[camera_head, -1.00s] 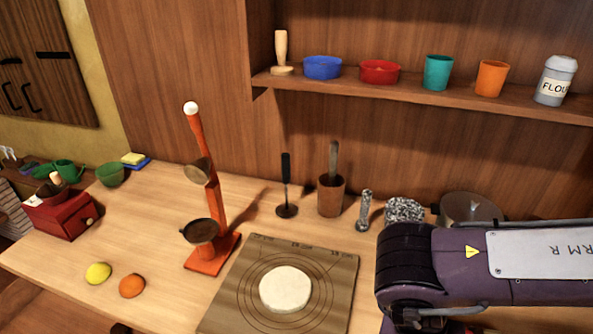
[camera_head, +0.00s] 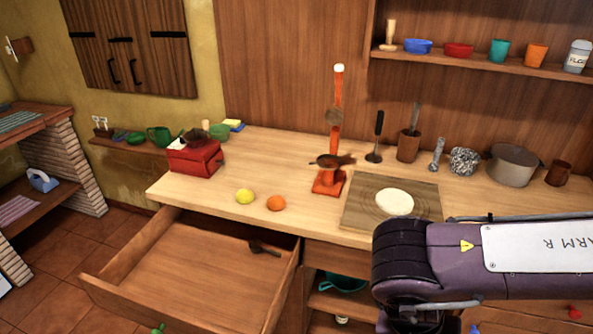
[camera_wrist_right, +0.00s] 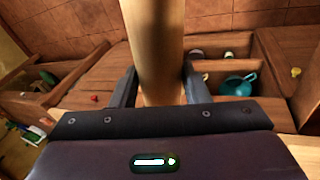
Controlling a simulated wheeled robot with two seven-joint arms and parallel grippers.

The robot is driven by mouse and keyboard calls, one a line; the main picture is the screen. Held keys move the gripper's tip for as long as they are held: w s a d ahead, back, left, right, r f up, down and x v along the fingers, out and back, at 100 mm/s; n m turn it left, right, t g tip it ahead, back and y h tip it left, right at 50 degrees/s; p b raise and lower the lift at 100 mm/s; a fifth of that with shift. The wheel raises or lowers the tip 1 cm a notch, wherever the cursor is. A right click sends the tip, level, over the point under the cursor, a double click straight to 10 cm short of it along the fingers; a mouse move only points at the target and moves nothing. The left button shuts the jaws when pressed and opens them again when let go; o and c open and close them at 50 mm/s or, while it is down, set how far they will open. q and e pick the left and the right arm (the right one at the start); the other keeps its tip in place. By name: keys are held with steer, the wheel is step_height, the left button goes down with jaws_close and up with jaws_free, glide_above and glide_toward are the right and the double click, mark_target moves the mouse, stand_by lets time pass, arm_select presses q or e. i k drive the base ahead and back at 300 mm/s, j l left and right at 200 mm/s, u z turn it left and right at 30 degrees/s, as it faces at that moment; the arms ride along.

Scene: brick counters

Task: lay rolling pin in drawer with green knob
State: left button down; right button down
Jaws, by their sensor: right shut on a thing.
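The rolling pin (camera_wrist_right: 153,45) is a pale wooden cylinder in the right wrist view. My right gripper (camera_wrist_right: 158,88) is shut on it, a finger on each side; its ends are not both visible. In the head view my right arm (camera_head: 480,262) is at the lower right, and its gripper and the pin are out of sight. A wide drawer (camera_head: 180,270) is pulled open at the lower left. A green knob (camera_head: 157,328) shows at its front by the bottom edge. A dark utensil (camera_head: 263,249) lies in its back right corner. My left gripper is not in view.
The counter (camera_head: 235,215) above the drawer holds a lemon (camera_head: 244,196), an orange (camera_head: 276,203), a red scale (camera_head: 330,182) and a board (camera_head: 365,215) with dough. A teal pot (camera_head: 345,283) sits on a shelf right of the drawer. Most of the drawer floor is bare.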

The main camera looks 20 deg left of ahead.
mark_target(205, 280)
steer(key=k+j, duration=0.1)
steer(key=j, duration=1.25)
steer(key=k+j, duration=0.15)
steer(key=j, duration=0.55)
steer(key=k+j, duration=0.1)
steer(key=j, duration=0.55)
steer(key=i+j, duration=0.1)
steer(key=j, duration=0.3)
steer(key=i+j, duration=0.1)
steer(key=j, duration=0.25)
steer(key=i+j, duration=0.15)
steer(key=j, duration=0.25)
steer(key=k+u, duration=0.05)
